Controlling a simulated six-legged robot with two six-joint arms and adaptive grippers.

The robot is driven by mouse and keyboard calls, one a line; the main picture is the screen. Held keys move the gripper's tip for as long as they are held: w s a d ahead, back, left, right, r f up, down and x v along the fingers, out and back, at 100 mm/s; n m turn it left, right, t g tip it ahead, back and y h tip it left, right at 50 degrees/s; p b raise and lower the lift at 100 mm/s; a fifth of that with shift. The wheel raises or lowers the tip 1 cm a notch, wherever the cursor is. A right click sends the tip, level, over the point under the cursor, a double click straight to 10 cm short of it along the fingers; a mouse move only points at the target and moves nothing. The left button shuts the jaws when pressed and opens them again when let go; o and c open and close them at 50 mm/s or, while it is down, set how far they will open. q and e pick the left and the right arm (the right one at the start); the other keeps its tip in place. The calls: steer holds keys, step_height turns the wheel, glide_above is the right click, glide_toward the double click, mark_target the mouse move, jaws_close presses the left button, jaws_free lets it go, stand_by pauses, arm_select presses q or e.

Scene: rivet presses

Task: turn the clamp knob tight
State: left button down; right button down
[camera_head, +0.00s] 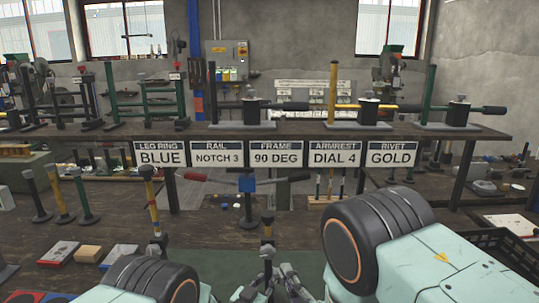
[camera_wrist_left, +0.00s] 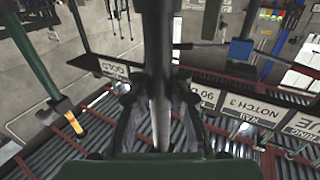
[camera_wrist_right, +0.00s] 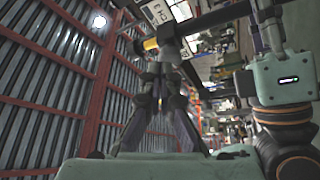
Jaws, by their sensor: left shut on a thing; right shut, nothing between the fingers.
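In the left wrist view my left gripper (camera_wrist_left: 157,110) is shut on a dark, upright bar (camera_wrist_left: 158,60). In the head view a dark post with a yellowish band (camera_head: 267,236) stands by the grippers at bottom centre. My right gripper (camera_wrist_right: 162,85) is shut and empty in the right wrist view, with a dark bar and yellow band (camera_wrist_right: 150,44) just beyond its tips. A blue block on a crossbar (camera_head: 247,185) with a red-ended handle (camera_head: 195,176) stands ahead; the blue block also shows in the left wrist view (camera_wrist_left: 240,50). I cannot tell which part is the clamp knob.
A raised shelf (camera_head: 300,133) spans the back, bearing presses and signs reading BLUE, NOTCH 3, 90 DEG, DIAL 4 and GOLD. A post with blue and yellow bands (camera_head: 152,205) stands left. Several posts and small boxes crowd the left bench. A black crate (camera_head: 508,250) is at right.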

mark_target(268, 253)
steer(key=shift+w, duration=1.95)
steer(key=shift+a, duration=0.35)
steer(key=shift+a+f, duration=0.1)
steer(key=shift+f, duration=0.25)
steer(key=shift+a+f, duration=0.15)
steer(key=shift+f, duration=0.15)
steer(key=shift+a+f, duration=0.35)
steer(key=shift+f, duration=0.05)
steer(key=shift+d+f, duration=0.1)
